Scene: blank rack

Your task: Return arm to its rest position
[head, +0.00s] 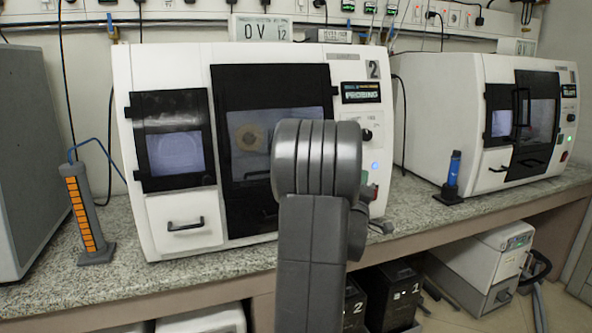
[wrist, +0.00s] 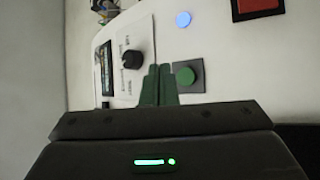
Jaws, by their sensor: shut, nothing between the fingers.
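My gripper (wrist: 158,72) is shut and empty in the wrist view. Its narrow green fingers stand together in front of the white machine's control panel. A round green button (wrist: 186,76) on a grey plate is just right of the fingertips; I cannot tell whether they touch anything. In the head view my grey arm stands raised in front of the white machine marked 2 (head: 180,228), hiding part of its dark door and panel. The gripper itself is hidden behind the arm there.
The wrist view also shows a black knob (wrist: 132,59) and a lit blue light (wrist: 183,19). On the granite worktop (head: 190,275) stand an orange-marked grey post (head: 85,215), a blue-topped holder (head: 452,175) and a second white machine (head: 445,115). Black boxes (head: 392,290) stand below.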

